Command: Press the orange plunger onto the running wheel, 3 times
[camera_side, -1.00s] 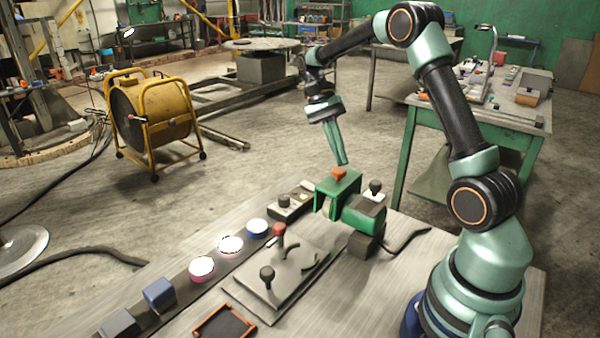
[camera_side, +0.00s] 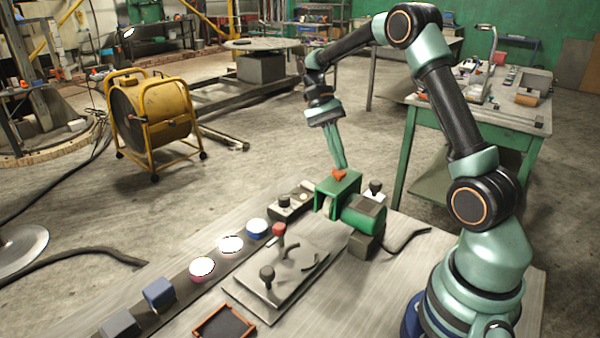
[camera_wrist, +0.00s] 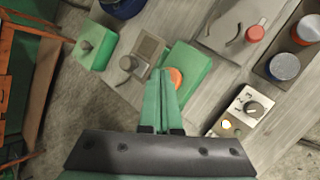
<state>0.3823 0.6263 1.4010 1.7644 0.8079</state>
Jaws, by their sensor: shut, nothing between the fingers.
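The orange plunger (camera_side: 339,175) sits on top of the green housing (camera_side: 345,187). My gripper (camera_side: 343,167) is shut and empty, pointing down with its tips at the plunger's top; they appear to touch it. In the wrist view my gripper (camera_wrist: 164,74) covers part of the plunger (camera_wrist: 177,77), which shows just right of the tips. The pale wheel (camera_side: 326,208) shows partly under the housing's front; whether it turns I cannot tell. The green motor (camera_side: 363,214) is beside it.
A switch box (camera_side: 291,203) with a dial stands left of the housing, and a lit lamp (camera_wrist: 226,124) shows on it in the wrist view. A grey lever plate (camera_side: 277,275) with a red knob lies in front. A black-knobbed post (camera_side: 375,188) stands close behind right.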

